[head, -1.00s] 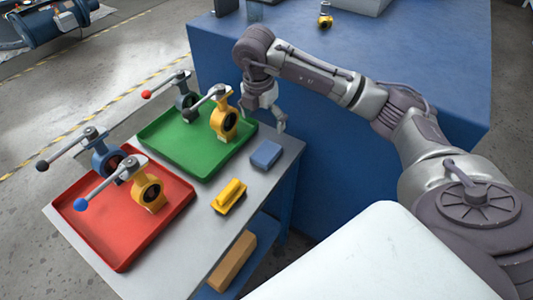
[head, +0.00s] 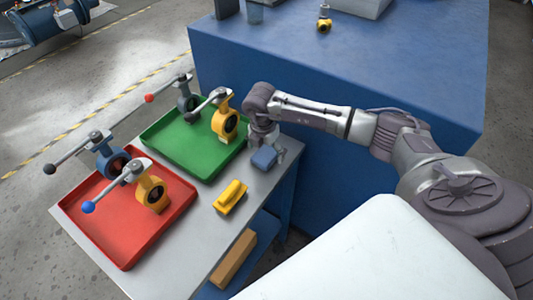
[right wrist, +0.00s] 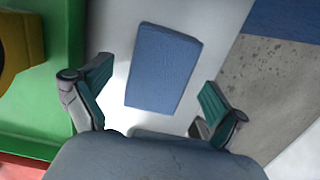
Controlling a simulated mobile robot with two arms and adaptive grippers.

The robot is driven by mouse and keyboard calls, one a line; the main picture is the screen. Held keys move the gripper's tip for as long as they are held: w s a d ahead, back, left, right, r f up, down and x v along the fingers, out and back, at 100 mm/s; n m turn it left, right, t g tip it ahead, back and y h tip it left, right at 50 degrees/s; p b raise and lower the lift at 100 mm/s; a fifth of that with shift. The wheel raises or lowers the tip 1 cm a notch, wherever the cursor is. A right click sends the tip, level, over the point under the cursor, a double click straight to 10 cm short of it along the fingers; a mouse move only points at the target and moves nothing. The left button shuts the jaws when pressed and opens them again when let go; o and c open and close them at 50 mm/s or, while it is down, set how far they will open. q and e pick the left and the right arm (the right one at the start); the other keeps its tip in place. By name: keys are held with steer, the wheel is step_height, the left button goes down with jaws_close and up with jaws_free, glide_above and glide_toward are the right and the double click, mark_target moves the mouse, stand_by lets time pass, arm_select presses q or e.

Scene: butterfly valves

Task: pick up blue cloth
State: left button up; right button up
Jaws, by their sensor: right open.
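The blue cloth (head: 264,157) is a folded block lying on the grey table top, right of the green tray. My right gripper (head: 265,148) is over the table just behind the cloth, pointing down, its fingers partly hidden. In the right wrist view the cloth (right wrist: 163,69) lies between and ahead of the two open fingers of my right gripper (right wrist: 152,100). A gap shows on both sides, and nothing is held. My left gripper is not in view.
A green tray (head: 163,145) and a red tray (head: 88,238) hold butterfly valves with levers. A big blue workbench (head: 400,60) stands behind. A brown block (head: 233,259) sits on the lower shelf.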

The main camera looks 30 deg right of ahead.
mark_target(268, 153)
steer(key=shift+c, duration=0.2)
steer(key=c, duration=1.1)
steer(key=shift+r, duration=0.15)
steer(key=shift+r, duration=0.25)
steer(key=r, duration=0.1)
steer(key=r+b, duration=0.1)
steer(key=r, duration=0.1)
steer(key=shift+s+a+r, duration=0.15)
steer(key=shift+s+r, duration=0.15)
steer(key=shift+r, duration=0.05)
steer(key=s+a+r, duration=0.1)
steer(key=s+r, duration=0.1)
steer(key=s, duration=0.1)
steer(key=s+a+r+b, duration=0.1)
steer(key=s+a+r, duration=0.1)
steer(key=s, duration=0.1)
steer(key=s+a+r+b, duration=0.1)
steer(key=s+r, duration=0.1)
steer(key=s, duration=0.2)
steer(key=shift+a+r, duration=0.35)
steer(key=shift+a, duration=0.05)
